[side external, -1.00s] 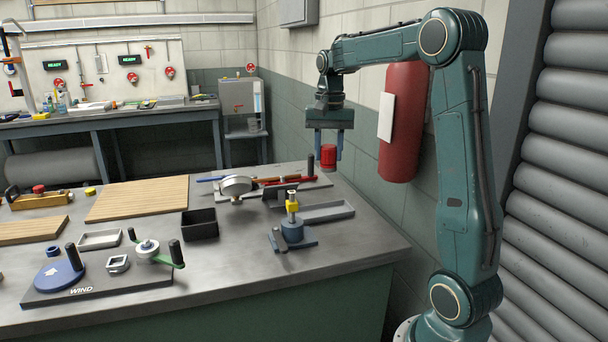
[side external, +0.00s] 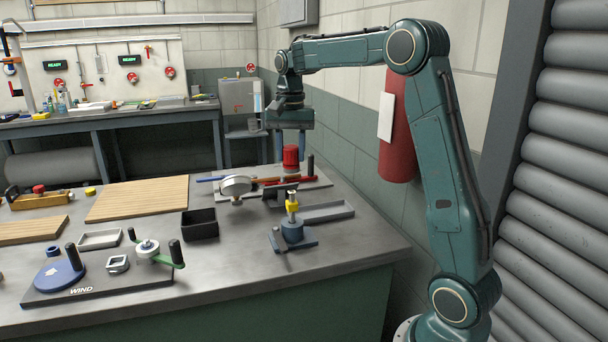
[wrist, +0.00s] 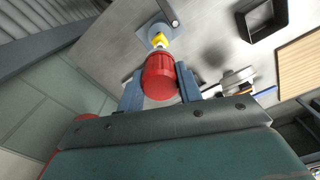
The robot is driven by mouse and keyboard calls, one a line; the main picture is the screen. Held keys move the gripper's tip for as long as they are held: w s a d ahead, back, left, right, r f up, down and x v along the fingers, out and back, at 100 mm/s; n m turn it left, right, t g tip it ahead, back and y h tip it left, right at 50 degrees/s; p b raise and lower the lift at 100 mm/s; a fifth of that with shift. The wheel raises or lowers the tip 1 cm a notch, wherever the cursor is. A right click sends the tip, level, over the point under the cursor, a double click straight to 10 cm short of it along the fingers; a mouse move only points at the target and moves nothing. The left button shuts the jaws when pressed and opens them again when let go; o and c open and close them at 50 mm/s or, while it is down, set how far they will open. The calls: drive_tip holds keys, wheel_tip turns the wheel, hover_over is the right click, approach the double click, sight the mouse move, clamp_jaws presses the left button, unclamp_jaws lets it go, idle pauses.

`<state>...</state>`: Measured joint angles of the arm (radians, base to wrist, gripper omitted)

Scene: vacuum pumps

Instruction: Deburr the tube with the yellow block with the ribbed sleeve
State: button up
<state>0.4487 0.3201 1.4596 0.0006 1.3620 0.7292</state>
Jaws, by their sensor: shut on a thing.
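The red ribbed sleeve (side external: 291,157) is held in my gripper (side external: 290,148). It hangs above the back right part of the bench. In the wrist view, my gripper (wrist: 160,95) has a finger on each side of the sleeve (wrist: 160,78). The tube with the yellow block (side external: 292,207) stands upright on a blue-grey base (side external: 291,232) closer to the bench's front. The sleeve is apart from the tube and higher. In the wrist view, the yellow block (wrist: 159,42) shows just beyond the sleeve, which hides part of the tube.
A grey tray (side external: 328,212) lies right of the tube, and a black bin (side external: 200,225) stands to its left. A round metal piece (side external: 236,187) and a red bar (side external: 272,181) lie behind the tube. A dark upright post (side external: 311,165) stands near the sleeve.

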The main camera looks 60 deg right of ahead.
sight(291, 166)
drive_tip(key=shift+f, duration=2.2)
drive_tip(key=shift+f, duration=1.75)
drive_tip(key=shift+n, duration=1.5)
drive_tip(key=shift+f+n, duration=0.1)
drive_tip(key=shift+n, duration=1.3)
drive_tip(key=shift+n, duration=1.5)
